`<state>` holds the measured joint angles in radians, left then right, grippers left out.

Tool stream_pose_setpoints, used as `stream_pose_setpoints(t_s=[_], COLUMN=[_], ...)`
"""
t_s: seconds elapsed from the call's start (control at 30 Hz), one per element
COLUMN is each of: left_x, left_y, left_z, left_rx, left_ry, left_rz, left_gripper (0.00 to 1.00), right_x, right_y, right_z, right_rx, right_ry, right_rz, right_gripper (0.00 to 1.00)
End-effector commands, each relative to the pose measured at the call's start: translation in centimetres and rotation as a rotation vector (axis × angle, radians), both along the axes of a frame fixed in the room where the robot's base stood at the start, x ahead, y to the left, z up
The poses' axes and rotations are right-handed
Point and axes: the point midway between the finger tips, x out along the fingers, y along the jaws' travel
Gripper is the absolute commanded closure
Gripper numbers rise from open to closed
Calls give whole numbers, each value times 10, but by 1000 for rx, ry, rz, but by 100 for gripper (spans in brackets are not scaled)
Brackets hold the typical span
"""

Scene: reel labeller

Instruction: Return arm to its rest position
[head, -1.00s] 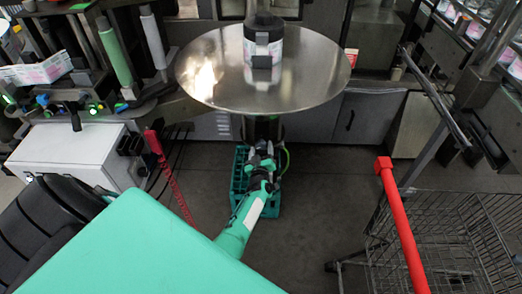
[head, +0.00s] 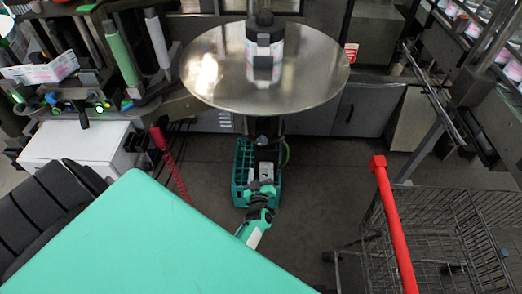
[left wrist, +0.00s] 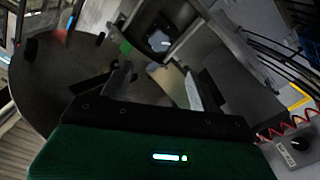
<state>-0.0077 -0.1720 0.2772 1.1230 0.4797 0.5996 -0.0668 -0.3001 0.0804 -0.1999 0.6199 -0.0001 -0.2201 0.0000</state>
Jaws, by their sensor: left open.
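My left gripper (head: 262,172) shows in the head view at the end of my green and white arm, below the round metal table in the picture and in front of a teal crate. In the left wrist view its two fingers (left wrist: 155,88) stand apart with nothing seen between them, so it is open and empty. A dark container with a white label (head: 264,48) stands upright on the round metal table (head: 215,85), apart from the gripper. My right gripper is in neither view.
The teal crate (head: 241,165) is on the floor under the table. A wire cart with a red handle (head: 393,215) stands at right. A white cabinet (head: 75,145) and a red coiled cable (head: 175,170) are at left. Dark floor is bare between crate and cart.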

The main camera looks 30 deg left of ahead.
Motion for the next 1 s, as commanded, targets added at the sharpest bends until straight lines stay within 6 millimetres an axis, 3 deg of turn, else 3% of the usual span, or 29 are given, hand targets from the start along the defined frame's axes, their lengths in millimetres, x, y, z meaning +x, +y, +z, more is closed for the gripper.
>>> stream_pose_setpoints(t_s=[0.7, 0.77, 0.87, 1.0], left_x=[-7, -11, -24, -70], left_y=[-6, -12, -31, -69], left_z=[-5, -16, -55, -136], left_rx=[1, 2, 12, 34], left_ry=[12, 44, 156, 402], left_rz=[-11, -40, -135, -331], left_gripper=[38, 38, 38, 38], right_x=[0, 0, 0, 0], right_y=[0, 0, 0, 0], right_z=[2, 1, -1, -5], right_rx=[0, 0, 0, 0], right_ry=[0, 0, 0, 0], right_rz=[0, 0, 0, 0], right_gripper=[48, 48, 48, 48])
